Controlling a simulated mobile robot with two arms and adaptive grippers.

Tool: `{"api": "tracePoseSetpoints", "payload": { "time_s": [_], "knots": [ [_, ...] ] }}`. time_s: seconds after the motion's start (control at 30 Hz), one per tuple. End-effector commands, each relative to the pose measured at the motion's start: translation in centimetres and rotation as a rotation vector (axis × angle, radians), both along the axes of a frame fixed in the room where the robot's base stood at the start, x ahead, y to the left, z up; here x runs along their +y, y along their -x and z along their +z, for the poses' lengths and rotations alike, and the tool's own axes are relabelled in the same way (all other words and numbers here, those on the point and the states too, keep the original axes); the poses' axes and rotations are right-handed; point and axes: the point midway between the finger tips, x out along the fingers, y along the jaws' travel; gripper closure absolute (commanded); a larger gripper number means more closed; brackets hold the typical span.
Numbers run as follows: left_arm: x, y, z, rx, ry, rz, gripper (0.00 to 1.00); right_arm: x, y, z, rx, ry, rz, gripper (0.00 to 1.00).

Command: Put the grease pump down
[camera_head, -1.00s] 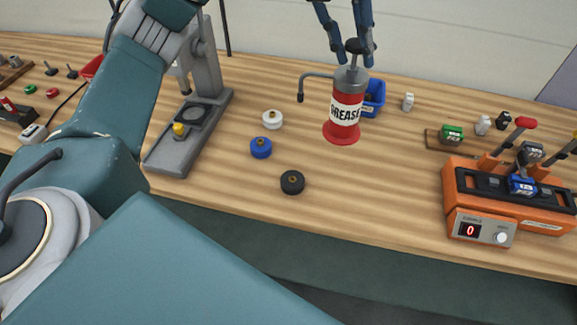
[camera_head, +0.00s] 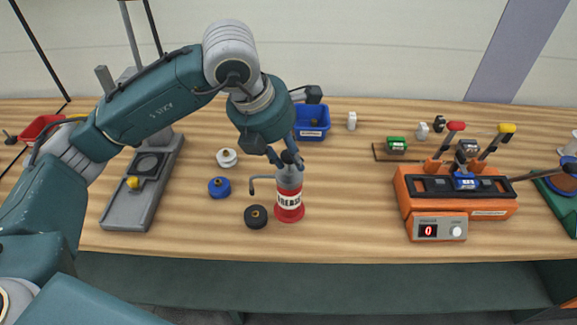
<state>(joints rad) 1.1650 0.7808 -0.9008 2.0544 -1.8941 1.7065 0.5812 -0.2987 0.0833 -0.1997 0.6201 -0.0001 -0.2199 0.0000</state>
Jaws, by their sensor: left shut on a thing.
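The grease pump (camera_head: 289,197) is a red and grey cylinder with a white "GREASE" label, a dark top knob and a thin bent spout pointing left. It is upright, its base at or close to the wooden bench top; I cannot tell whether it touches. My left gripper (camera_head: 288,160) is shut on the pump's top knob, coming down from above, and its fingers partly hide the knob. My right gripper is not in view.
A black spool (camera_head: 256,217) sits just left of the pump, with a blue spool (camera_head: 219,187) and white spool (camera_head: 227,158) beyond. A blue bin (camera_head: 312,124) stands behind. An orange machine (camera_head: 455,195) stands right; bench between is clear.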

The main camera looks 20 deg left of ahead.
Motion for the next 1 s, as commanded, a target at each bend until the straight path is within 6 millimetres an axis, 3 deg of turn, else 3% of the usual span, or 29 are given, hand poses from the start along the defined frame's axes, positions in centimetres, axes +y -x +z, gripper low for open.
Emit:
{"api": "tracePoseSetpoints", "payload": {
  "time_s": [0.27,0.5,0.9,0.93,1.0],
  "knots": [
    [0.0,-0.1,-1.5,-0.005,0.003,0.0,1.0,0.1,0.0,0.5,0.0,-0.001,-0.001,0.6],
    [0.0,-0.1,-4.3,-0.005,0.003,-0.001,1.0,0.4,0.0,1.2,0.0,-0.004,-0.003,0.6],
    [0.0,-0.1,-4.8,-0.009,0.003,0.0,1.0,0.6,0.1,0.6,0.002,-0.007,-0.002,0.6],
    [0.0,0.0,-5.0,-0.002,0.001,-0.001,0.68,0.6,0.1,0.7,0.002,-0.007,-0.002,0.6],
    [0.0,0.0,-4.9,-0.002,0.001,-0.001,0.54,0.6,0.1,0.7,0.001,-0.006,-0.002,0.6]
  ]
}}
